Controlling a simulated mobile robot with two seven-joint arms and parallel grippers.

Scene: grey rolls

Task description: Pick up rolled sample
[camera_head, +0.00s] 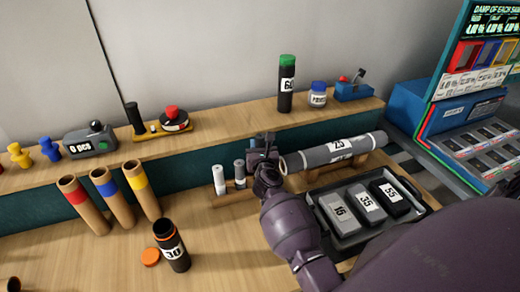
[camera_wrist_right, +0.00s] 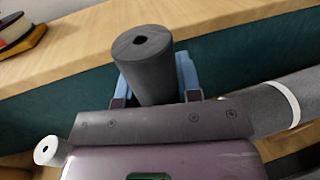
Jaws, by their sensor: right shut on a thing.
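A dark grey rolled sample (camera_wrist_right: 148,65) stands between the two blue-grey fingers of my right gripper (camera_wrist_right: 155,80) in the wrist view. The fingers are shut on it, and its round end with a small centre hole faces the camera. In the head view my right gripper (camera_head: 263,148) is above the right end of a small wooden stand, and the held roll is hard to make out there. A white roll (camera_head: 220,181) and a grey roll (camera_head: 240,174) stand upright in the stand. The white one also shows in the wrist view (camera_wrist_right: 46,150). My left gripper is out of view.
A long grey roll (camera_head: 325,154) lies just right of the gripper. A black tray (camera_head: 428,207) with numbered blocks is in front of it. A raised wooden shelf (camera_head: 215,125) runs behind. Coloured-band tubes (camera_head: 112,200) and an open black canister (camera_head: 171,246) stand left.

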